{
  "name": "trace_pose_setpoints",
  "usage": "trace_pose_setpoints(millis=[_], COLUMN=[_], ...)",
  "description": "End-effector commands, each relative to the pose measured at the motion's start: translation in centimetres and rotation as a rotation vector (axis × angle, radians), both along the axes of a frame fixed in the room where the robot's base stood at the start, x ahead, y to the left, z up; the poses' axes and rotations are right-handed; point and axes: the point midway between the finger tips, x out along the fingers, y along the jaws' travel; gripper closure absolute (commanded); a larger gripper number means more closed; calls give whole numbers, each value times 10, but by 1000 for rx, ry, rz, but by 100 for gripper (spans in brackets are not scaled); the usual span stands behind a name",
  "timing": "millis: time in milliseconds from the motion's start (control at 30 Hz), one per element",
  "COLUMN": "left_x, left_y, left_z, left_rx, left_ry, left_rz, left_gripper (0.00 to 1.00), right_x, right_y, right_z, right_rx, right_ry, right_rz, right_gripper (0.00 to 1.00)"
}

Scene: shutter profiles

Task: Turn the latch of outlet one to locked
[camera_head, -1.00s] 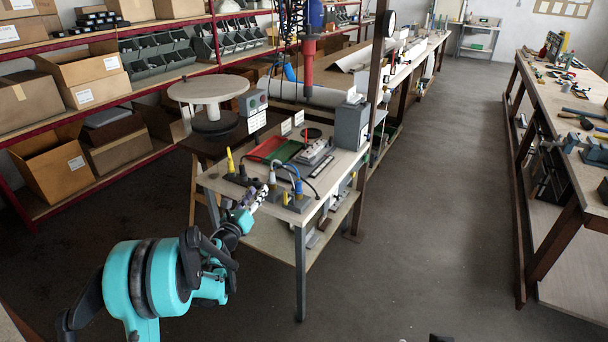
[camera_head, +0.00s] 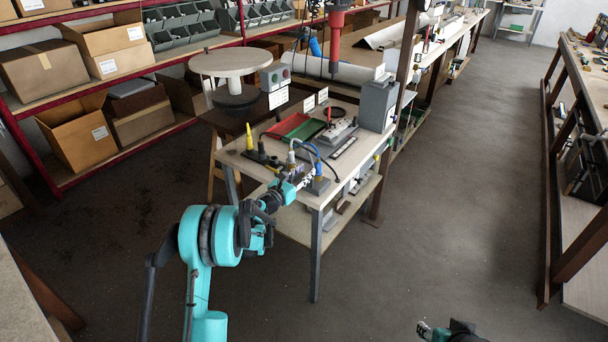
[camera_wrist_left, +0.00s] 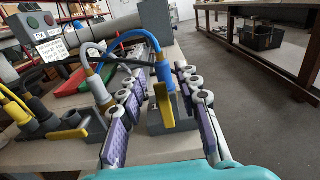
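My left gripper (camera_head: 305,182) is at the near edge of the workbench. In the left wrist view its two purple-padded fingers (camera_wrist_left: 162,90) are spread, with a grey outlet block (camera_wrist_left: 170,122) between and beyond them. That block carries a blue plug with a blue cable (camera_wrist_left: 161,66) and an upright yellow latch (camera_wrist_left: 163,106). I cannot read which is outlet one. My right gripper (camera_head: 432,331) is at the bottom edge of the head view, away from the bench.
The floor to the right is clear.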

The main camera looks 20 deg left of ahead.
Motion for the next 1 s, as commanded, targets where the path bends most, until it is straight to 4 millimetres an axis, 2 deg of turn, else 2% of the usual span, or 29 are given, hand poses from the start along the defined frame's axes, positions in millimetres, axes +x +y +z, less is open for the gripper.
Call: trace_pose_setpoints(millis=[167,200,300,333,733,1000], left_x=[0,0,0,0,1,4], left_y=[0,0,0,0,2,10], left_z=[0,0,0,0,0,-1], left_rx=[0,-1,-1,-1,-30,-174], left_ry=[0,0,0,0,11,61], left_rz=[1,1,1,1,0,1], left_gripper=[67,70,96,100,100,100], right_x=[0,0,0,0,0,0], right_y=[0,0,0,0,0,0], right_z=[0,0,0,0,-1,-5], right_rx=[0,0,0,0,0,0], right_ry=[0,0,0,0,0,0], right_rz=[0,0,0,0,0,0], right_gripper=[60,60,60,60,60,60])
